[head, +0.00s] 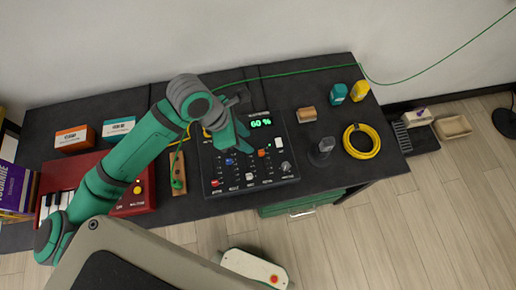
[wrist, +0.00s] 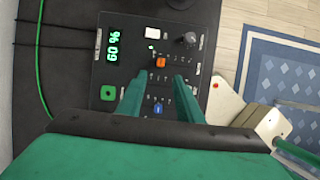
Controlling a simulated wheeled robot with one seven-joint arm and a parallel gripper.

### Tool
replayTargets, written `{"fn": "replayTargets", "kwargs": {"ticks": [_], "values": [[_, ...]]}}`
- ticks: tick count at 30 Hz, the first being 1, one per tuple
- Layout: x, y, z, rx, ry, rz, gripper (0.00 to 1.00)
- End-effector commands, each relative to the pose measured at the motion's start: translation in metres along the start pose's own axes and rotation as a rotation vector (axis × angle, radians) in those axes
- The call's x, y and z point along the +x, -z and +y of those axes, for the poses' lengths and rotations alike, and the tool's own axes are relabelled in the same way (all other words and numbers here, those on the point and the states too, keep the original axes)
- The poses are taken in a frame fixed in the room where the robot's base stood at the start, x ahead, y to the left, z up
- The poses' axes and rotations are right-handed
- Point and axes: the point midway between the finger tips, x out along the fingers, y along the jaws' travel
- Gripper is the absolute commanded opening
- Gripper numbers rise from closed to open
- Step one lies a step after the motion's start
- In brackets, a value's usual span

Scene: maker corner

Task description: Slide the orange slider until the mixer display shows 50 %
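The black mixer (head: 290,160) lies on the dark table. Its green display (head: 261,122) reads 60 %, and the display also reads 60 % in the wrist view (wrist: 113,44). The orange slider (wrist: 160,62) sits just beyond my fingertips, roughly in line with the gap between them; it also shows in the head view (head: 262,153). My gripper (wrist: 160,80) is open, its two green fingers apart with nothing held. The blue slider (wrist: 158,108) shows between the fingers, farther back. I cannot tell whether the fingertips touch the panel.
A white button (wrist: 152,41) and a dark knob (wrist: 188,39) are near the orange slider. A microphone-like stand (head: 322,150) and a yellow cable coil (head: 361,141) are right of the mixer. A red keyboard (head: 130,204) is at left. A green cable (head: 310,70) runs behind.

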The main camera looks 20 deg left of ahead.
Motion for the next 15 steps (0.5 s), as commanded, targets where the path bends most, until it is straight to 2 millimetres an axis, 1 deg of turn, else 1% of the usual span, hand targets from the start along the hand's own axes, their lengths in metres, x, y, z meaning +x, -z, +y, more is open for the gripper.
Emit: {"fn": "replayTargets", "kwargs": {"ticks": [15], "values": [[0.075, -0.001, -0.002, -0.003, 0.005, -0.005, 0.33]]}}
